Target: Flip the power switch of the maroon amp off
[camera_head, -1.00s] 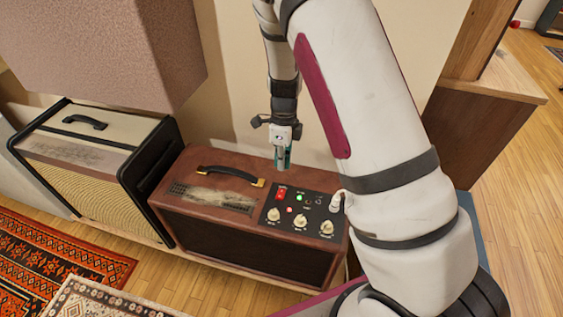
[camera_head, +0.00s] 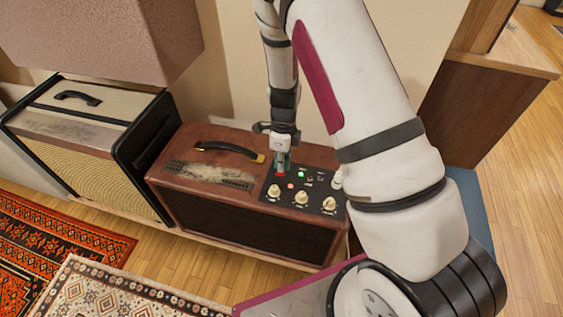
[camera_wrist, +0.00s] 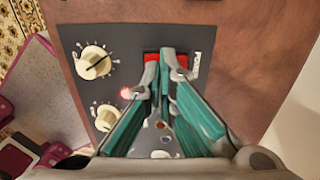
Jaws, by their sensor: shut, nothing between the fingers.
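The maroon amp (camera_head: 190,207) stands in the middle of the head view, with a black control panel (camera_head: 325,200) on its top right. Its red power switch (camera_wrist: 181,61) shows in the wrist view beside the lettering on the panel, partly hidden by the fingertips. My gripper (camera_head: 281,170) points down over the switch, its fingers shut with nothing between them. In the wrist view the fingertips (camera_wrist: 167,66) lie over the switch; whether they touch it I cannot tell.
A black handle (camera_head: 228,147) arches over the amp's top. A cream amp (camera_head: 60,130) stands to the left, below a large brownish box (camera_head: 100,35).

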